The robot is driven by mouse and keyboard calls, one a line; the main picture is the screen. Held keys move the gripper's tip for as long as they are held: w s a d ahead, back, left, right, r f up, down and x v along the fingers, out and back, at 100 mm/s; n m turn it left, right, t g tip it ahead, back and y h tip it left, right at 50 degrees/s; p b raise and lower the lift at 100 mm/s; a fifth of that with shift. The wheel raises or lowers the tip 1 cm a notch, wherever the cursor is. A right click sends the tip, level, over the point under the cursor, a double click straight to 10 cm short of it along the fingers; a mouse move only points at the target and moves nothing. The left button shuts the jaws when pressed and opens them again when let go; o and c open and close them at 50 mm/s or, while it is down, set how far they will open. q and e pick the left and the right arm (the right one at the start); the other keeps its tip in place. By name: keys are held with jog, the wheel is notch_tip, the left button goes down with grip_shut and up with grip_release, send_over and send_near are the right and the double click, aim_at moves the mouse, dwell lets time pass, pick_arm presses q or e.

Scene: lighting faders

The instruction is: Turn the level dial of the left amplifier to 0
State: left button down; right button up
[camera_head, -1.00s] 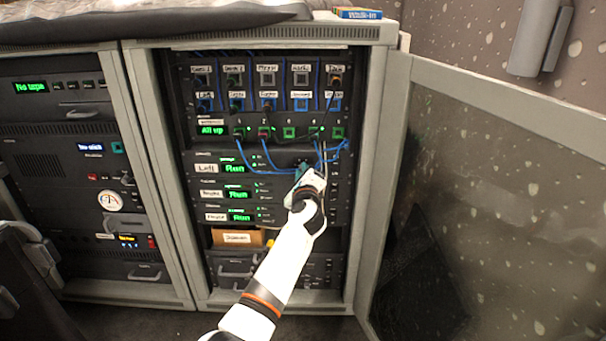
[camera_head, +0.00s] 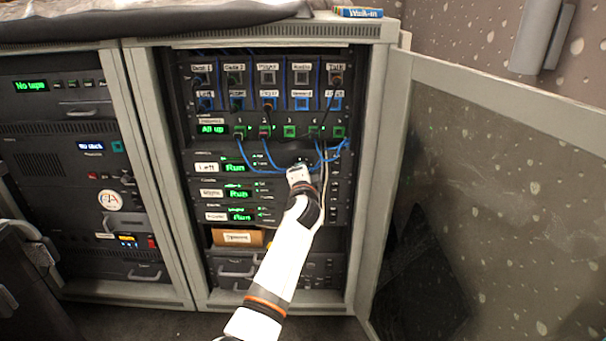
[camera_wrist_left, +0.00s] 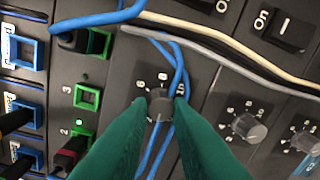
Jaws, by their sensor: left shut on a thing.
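The left amplifier (camera_head: 206,168) is the top one of three stacked units marked "Run" in the open rack. Its level dial (camera_wrist_left: 160,104), a grey knob with printed numbers around it, shows in the left wrist view. My left gripper (camera_wrist_left: 161,100) has its green fingers shut on this dial, one on each side. In the head view the gripper (camera_head: 299,169) covers the dial. I cannot read the dial's setting for certain. My right gripper is not in view.
Two similar dials, one nearer (camera_wrist_left: 249,126) and one farther (camera_wrist_left: 308,140), sit to the right in the wrist view. Blue, grey and white cables (camera_wrist_left: 215,50) cross close to the fingers. The open rack door (camera_head: 480,190) stands at the right.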

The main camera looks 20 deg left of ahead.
pick_arm(q)
jog(key=shift+f+n+h, duration=0.1)
jog(key=shift+n+h, duration=0.15)
jog(key=shift+n, duration=1.7)
jog(key=shift+f+n+h, duration=0.1)
jog(key=shift+n+h, duration=0.15)
jog(key=shift+n, duration=1.7)
jog(key=c, duration=1.3)
grip_release()
jog(key=shift+r, duration=0.1)
